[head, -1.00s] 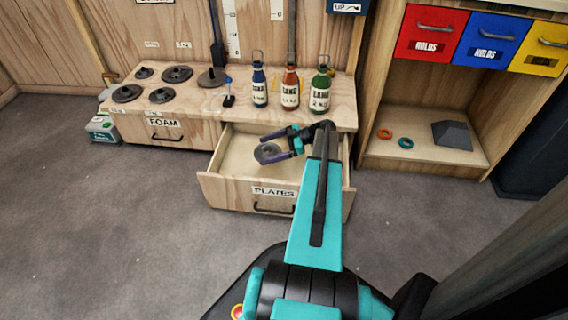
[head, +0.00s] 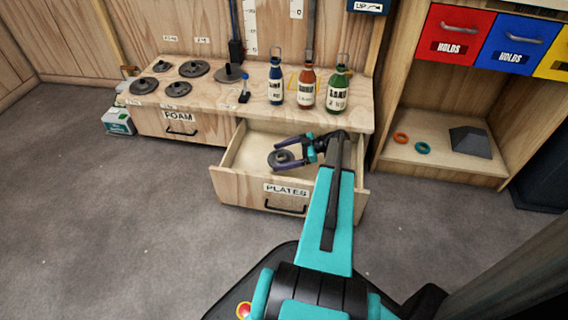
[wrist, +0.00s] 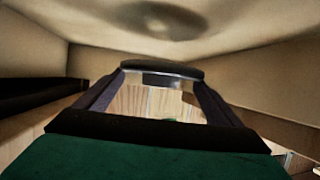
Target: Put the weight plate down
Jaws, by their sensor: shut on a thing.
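My gripper (head: 284,160) is shut on a small dark grey weight plate (head: 283,156), held between the purple-grey fingers. The plate is over the inside of the open drawer labelled PLATES (head: 234,185), toward its middle. In the wrist view the plate (wrist: 161,70) shows edge-on between the fingertips. A soft shadow lies on the pale drawer floor (wrist: 100,32), and the plate looks apart from that floor. The drawer floor is bare where I can see it; my arm hides its right part.
Several dark plates (head: 195,69) lie on the bench top at left, above the shut FOAM drawer (head: 150,122). Blue, red and green bottles (head: 306,88) stand behind the open drawer. A shelf at right holds two rings (head: 422,148) and a grey block (head: 470,142).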

